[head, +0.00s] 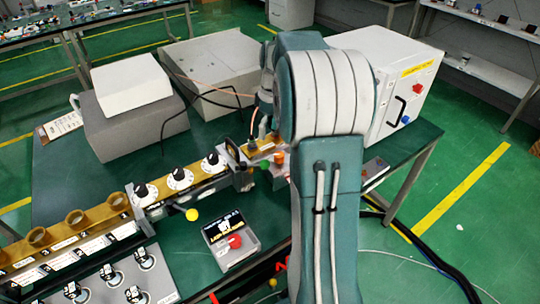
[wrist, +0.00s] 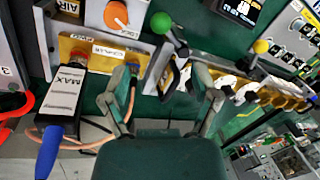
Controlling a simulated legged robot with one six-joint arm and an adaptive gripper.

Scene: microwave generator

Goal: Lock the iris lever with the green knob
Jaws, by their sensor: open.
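The green knob (wrist: 161,22) is a ball on the end of a short, dark iris lever (wrist: 175,42), at the top middle of the wrist view. The lever runs down to the metal and brass waveguide. In the head view a small green spot that looks like the knob (head: 264,166) shows left of my arm. My gripper (wrist: 165,73) is open, with its two fingers spread to either side below the lever. Nothing is seen between the fingers, and the knob appears beyond the fingertips. In the head view my arm partly hides the gripper.
A second lever has a yellow knob (head: 191,214). An orange dial (wrist: 116,15) is left of the green knob. A MAX-labelled block (wrist: 65,95) and cables lie near the left finger. A white cabinet (head: 385,75) and grey boxes (head: 130,105) stand behind on the bench.

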